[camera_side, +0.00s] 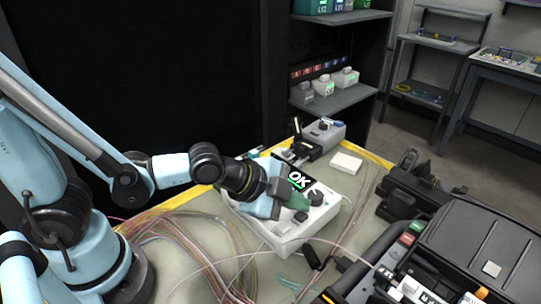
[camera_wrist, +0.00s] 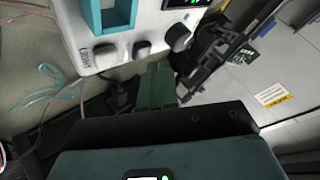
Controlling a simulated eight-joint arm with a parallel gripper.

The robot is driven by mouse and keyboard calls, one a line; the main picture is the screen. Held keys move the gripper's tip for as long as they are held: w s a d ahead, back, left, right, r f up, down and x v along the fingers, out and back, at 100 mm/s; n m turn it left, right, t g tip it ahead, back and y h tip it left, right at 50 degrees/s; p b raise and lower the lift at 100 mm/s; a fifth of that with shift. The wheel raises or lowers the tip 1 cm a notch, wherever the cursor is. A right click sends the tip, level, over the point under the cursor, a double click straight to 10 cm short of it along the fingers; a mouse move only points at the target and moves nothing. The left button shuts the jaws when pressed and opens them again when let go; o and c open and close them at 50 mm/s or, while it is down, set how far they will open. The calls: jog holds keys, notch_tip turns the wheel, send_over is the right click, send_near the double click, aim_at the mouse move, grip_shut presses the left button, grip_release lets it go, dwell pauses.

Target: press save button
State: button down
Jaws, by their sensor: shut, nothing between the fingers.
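A white device (camera_side: 285,233) stands on the bench, with a dark screen (camera_side: 299,180) reading a green "OK". A round dark knob or button (camera_side: 316,197) sits on its top beside the screen. I cannot read which is the save button. My gripper (camera_side: 297,203) is over the device; its green fingers (camera_wrist: 158,78) are together and empty, close to the controls. Contact cannot be told.
Loose fibre cables (camera_side: 185,235) cover the bench left of the device. A grey tool (camera_side: 320,135) and a white block (camera_side: 346,163) lie behind it. A black case (camera_side: 480,245) stands at the right. Shelves (camera_side: 335,98) with boxes rise behind.

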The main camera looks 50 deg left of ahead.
jog(key=shift+f, duration=0.3)
jog(key=shift+f, duration=0.45)
dwell(0.7)
jog(key=shift+r, duration=0.9)
jog(key=shift+s+r, duration=0.2)
jog(key=shift+r, duration=2.3)
